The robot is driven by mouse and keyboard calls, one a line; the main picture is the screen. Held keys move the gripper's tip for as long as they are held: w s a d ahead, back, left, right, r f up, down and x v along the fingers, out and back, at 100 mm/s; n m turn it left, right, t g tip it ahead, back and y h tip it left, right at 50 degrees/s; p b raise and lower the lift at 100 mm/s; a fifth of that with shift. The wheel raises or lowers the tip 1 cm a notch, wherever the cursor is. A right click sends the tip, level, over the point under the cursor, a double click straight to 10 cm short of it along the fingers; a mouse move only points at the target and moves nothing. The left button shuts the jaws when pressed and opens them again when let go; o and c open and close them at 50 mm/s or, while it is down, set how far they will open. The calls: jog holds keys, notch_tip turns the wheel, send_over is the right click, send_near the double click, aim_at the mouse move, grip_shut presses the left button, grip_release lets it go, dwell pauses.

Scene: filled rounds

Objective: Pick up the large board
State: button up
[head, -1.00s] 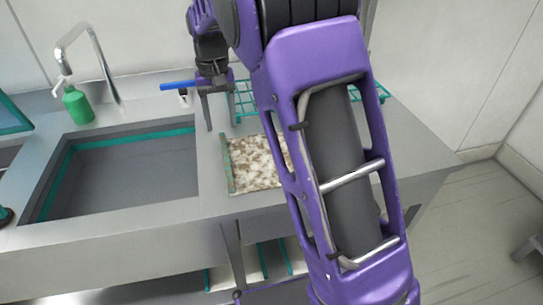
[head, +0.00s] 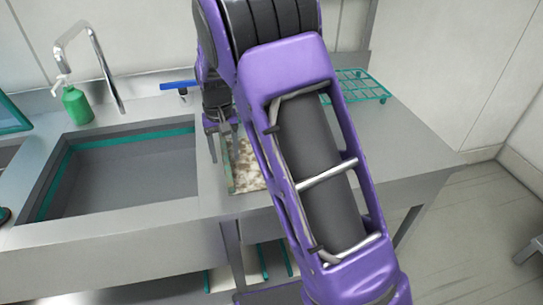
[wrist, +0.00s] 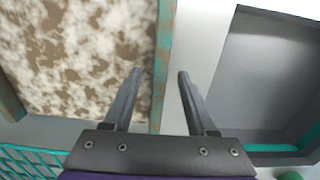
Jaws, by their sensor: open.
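The large board (head: 245,172) lies flat on the grey counter, right of the sink. It has a mottled brown and white face and a worn green rim; my arm hides its right part in the head view. In the wrist view the board (wrist: 75,55) fills the left side, with its green edge running between my fingers. My gripper (wrist: 159,73) is open and empty, one finger over the board's face and the other over the counter beyond the edge. In the head view my gripper (head: 224,155) is at the board's left edge. I cannot tell whether the fingers touch it.
The sink (head: 120,175) lies left of the board, with a tap (head: 95,60) and green soap bottle (head: 77,105) behind it. A green wire rack (head: 360,87) stands at the back right. A blue-handled item (head: 180,85) is behind my gripper. The counter's right end looks clear.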

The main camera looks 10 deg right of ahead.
grip_shut()
jog(key=shift+r, duration=0.1)
dwell(0.3)
